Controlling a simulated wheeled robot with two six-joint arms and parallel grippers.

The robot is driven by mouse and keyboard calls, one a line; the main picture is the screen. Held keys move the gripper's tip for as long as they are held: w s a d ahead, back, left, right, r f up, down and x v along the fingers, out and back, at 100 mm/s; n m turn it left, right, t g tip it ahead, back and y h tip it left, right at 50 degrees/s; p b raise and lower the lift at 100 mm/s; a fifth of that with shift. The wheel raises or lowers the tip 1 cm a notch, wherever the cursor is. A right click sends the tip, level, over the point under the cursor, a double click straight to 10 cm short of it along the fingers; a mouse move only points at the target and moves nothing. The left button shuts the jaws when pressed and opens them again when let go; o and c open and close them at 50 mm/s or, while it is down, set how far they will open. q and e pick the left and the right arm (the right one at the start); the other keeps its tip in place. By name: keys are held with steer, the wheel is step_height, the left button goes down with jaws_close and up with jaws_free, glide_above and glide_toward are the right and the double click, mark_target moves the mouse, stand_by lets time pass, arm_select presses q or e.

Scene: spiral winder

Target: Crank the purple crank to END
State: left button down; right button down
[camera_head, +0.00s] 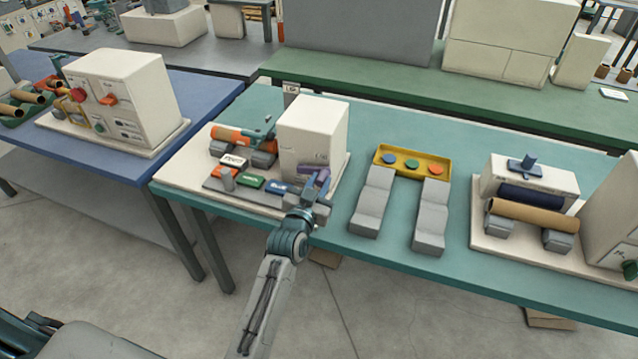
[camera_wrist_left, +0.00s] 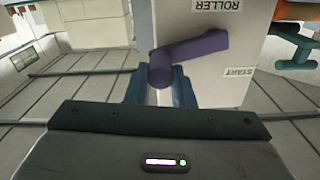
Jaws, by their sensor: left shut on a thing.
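The purple crank (camera_head: 314,176) sits on the front of a white machine box (camera_head: 312,130) on the teal table. In the left wrist view the purple crank (camera_wrist_left: 190,52) has its arm slanting up to the right, with the handle at its lower left end. The box face there carries the labels ROLLER and START; no END label is legible. My left gripper (camera_head: 306,190) reaches in from below and is shut on the crank handle; its fingers (camera_wrist_left: 160,88) stand on both sides of the handle in the left wrist view. My right gripper is not in view.
An orange roll (camera_head: 232,135) and several colored buttons, one a green block (camera_head: 250,182), lie left of the box on the machine base. A yellow tray (camera_head: 412,161) with grey stands is to the right. A cardboard tube (camera_head: 533,218) rests farther right.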

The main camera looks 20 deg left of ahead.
arm_select(q)
steer(key=shift+a+r+n+p, duration=0.1)
steer(key=shift+r+n+p, duration=0.35)
steer(key=shift+n+p, duration=0.25)
steer(key=shift+f, duration=0.1)
steer(key=c, duration=1.2)
jaws_free()
steer(key=shift+c, duration=0.2)
steer(key=s+b, duration=0.3)
steer(key=s, duration=0.7)
steer(key=shift+s+a, duration=0.2)
steer(key=shift+s, duration=0.2)
